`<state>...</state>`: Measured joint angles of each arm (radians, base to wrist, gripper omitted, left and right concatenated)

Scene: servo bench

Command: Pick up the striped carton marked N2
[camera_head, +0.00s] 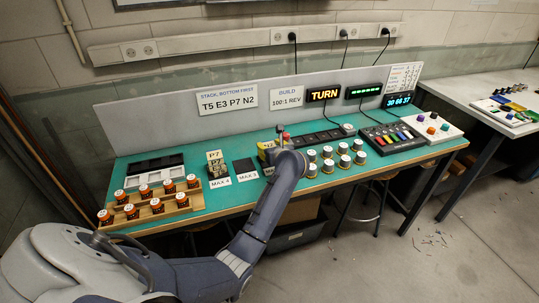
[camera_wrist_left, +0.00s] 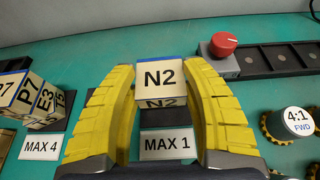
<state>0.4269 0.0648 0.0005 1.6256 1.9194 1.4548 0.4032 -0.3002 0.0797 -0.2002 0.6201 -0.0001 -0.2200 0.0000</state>
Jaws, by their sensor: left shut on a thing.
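The carton marked N2 (camera_wrist_left: 160,78) is pale with a blue stripe along its far edge. In the left wrist view it sits between the two yellow fingers of my left gripper (camera_wrist_left: 163,92), which is shut on it. A dark pad and the MAX 1 label (camera_wrist_left: 166,144) lie just below it in the picture; I cannot tell whether it touches the pad. The right gripper is not in view.
A stack of cartons marked P7, E3 and T5 (camera_head: 214,165) stands to the left. A red knob (camera_wrist_left: 223,44) on a dark strip is close on the right. Several silver-topped gears (camera_head: 327,165) stand further right. Orange-and-white cans (camera_head: 145,191) fill a wooden rack.

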